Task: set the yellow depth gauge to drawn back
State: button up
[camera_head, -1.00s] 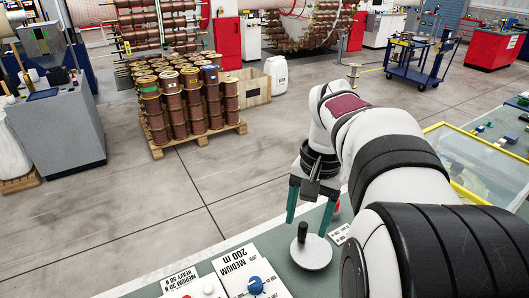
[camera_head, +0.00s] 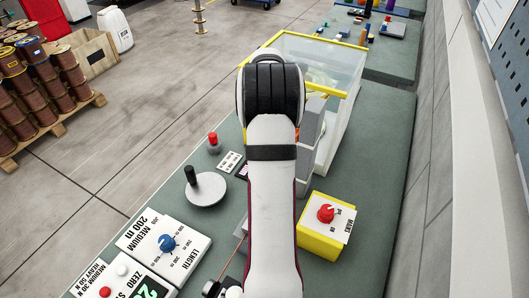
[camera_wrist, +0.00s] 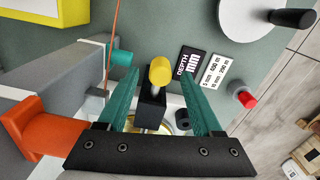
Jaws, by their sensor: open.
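In the wrist view, the yellow depth gauge (camera_wrist: 159,70) shows as a rounded yellow knob at the end of a black block (camera_wrist: 150,106). A short metal rod shows below the block. My gripper (camera_wrist: 157,82) is open, its teal fingers on either side of the block and knob. Gaps remain on both sides, and I see no grip on it. A black "DEPTH mm" label (camera_wrist: 189,64) lies to the right of the knob. In the head view my arm hides the gauge and the gripper; I cannot read the gauge's setting.
A red knob (camera_wrist: 245,98) and a white disc with a black handle (camera_head: 205,189) stand close by. An orange cylinder (camera_wrist: 42,130) is left of the gripper.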

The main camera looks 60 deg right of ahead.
jog(key=shift+f, duration=1.3)
grip_shut()
dwell(0.5)
